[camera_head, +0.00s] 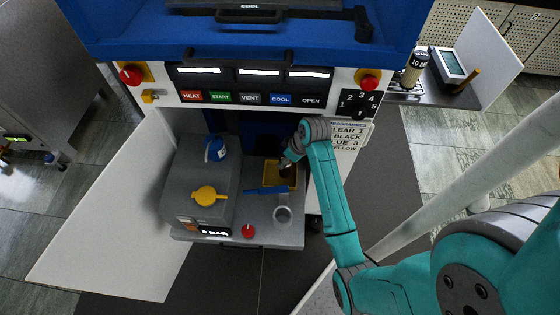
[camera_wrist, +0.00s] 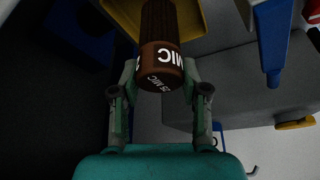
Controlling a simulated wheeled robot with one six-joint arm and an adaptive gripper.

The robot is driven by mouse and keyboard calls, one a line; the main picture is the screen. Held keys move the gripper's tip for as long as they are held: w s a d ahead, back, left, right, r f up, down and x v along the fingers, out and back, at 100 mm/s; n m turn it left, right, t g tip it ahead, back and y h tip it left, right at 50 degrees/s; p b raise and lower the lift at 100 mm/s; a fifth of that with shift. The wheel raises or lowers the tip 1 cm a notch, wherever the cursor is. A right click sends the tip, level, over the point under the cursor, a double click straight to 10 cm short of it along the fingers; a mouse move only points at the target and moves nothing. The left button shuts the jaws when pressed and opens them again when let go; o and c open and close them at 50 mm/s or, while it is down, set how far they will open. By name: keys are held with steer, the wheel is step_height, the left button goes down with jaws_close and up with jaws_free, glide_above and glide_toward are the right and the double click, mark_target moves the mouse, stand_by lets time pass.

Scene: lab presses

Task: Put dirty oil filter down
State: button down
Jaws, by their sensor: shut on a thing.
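My gripper (camera_wrist: 160,95) is shut on a brown cylindrical oil filter (camera_wrist: 160,58) with a white "25 MIC" marking, seen in the wrist view. The filter lies between the two fingers and reaches away from them. In the head view, my gripper (camera_head: 286,163) is inside the open lower compartment, over a yellow tray (camera_head: 271,180). The tray's edge also shows behind the filter in the wrist view (camera_wrist: 195,22). The filter is mostly hidden by my arm in the head view. I cannot tell whether it touches the tray.
A white open door (camera_head: 105,220) stands left. A blue press panel (camera_head: 245,40) hangs above.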

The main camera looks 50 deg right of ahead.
steer(key=shift+w+x, duration=0.15)
steer(key=shift+x, duration=0.85)
steer(key=shift+w+x, duration=0.15)
steer(key=shift+x, duration=0.9)
steer(key=c, duration=0.6)
jaws_free()
